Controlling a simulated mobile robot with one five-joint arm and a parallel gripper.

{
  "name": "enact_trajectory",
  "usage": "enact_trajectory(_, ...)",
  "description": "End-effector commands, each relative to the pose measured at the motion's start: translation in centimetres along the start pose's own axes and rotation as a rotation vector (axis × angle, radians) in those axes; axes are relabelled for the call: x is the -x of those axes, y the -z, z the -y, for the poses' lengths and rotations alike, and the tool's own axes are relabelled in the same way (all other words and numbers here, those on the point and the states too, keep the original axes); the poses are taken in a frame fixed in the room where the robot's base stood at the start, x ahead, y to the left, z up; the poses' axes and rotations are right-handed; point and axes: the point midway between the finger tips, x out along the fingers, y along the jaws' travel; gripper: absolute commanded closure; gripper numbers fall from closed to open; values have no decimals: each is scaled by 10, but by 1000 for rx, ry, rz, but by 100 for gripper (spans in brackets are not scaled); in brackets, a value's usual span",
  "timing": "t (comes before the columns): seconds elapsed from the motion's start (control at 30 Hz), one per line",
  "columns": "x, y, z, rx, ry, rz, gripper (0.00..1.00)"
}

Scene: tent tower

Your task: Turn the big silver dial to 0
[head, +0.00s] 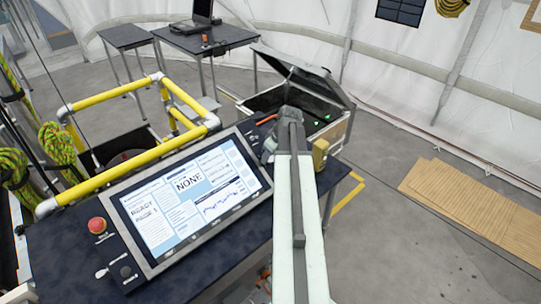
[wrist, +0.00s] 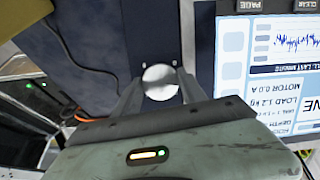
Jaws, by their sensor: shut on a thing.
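The big silver dial (wrist: 160,82) shows in the wrist view as a round, bright metal face on a dark panel. My gripper (wrist: 160,76) has one finger on each side of it and is shut on it. The dial's pointer and any scale numbers cannot be read. In the head view my gripper (head: 272,138) is at the right end of the console, beside the screen (head: 190,200), and my arm hides the dial. The screen also shows upside down at the right of the wrist view (wrist: 260,75).
A red button (head: 97,225) and a small black knob (head: 126,271) sit left of the screen. An open case (head: 338,135) stands behind my gripper, with a yellow object (head: 320,153) close to my arm. Yellow railings (head: 125,178) stand behind the console.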

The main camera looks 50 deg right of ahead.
Motion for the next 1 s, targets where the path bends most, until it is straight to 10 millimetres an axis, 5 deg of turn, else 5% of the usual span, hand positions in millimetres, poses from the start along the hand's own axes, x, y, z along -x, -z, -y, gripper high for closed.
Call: enact_trajectory(1.0,-1,-1,4,841,-185,41,92)
